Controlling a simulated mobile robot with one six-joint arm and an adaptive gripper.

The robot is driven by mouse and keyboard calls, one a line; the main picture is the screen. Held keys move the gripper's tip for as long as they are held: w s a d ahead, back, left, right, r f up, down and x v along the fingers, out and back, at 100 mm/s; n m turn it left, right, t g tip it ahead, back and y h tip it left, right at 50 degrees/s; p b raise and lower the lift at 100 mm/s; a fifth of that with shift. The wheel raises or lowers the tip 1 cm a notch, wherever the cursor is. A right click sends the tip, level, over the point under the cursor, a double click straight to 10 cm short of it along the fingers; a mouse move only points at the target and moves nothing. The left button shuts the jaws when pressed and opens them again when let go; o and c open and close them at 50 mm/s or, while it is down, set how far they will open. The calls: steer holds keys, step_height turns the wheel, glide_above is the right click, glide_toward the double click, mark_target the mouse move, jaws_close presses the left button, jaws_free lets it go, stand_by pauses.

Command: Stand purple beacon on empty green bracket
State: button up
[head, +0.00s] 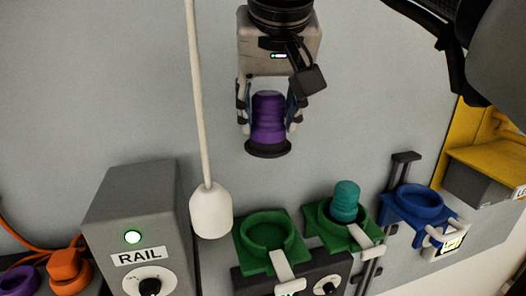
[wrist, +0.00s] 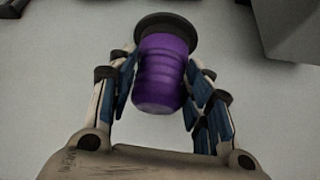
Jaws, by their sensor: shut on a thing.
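The purple beacon (head: 268,115) has a ribbed body and a wide black base. My gripper (head: 268,104) is shut on its body and holds it in the air, upright with the base down. In the wrist view, the purple beacon (wrist: 163,72) sits between the two fingers of my gripper (wrist: 165,75). The empty green bracket (head: 268,234) is below the beacon in the head view, with an open ring and a pale tag in front. A second green bracket (head: 318,219) to its right holds a teal beacon (head: 345,200).
A white pendant (head: 211,210) hangs on a cord left of the empty bracket. A grey RAIL box (head: 140,215) stands farther left, beside orange (head: 68,268) and purple pieces. A blue bracket (head: 418,204) and a yellow housing (head: 485,158) are at the right.

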steer(key=f+b, duration=0.2)
steer(key=f, duration=1.7)
steer(key=shift+s+f+b, duration=0.1)
steer(key=shift+s+b, duration=0.1)
steer(key=shift+b, duration=0.2)
steer(key=shift+f, duration=0.1)
steer(key=o, duration=0.9)
steer(key=shift+f, duration=0.2)
steer(key=o, duration=0.5)
steer(key=shift+r, duration=0.1)
steer(key=shift+r, duration=0.1)
steer(key=shift+s+r, duration=0.1)
steer(key=shift+r, duration=0.2)
steer(key=v, duration=1.1)
steer(key=shift+s+r, duration=0.2)
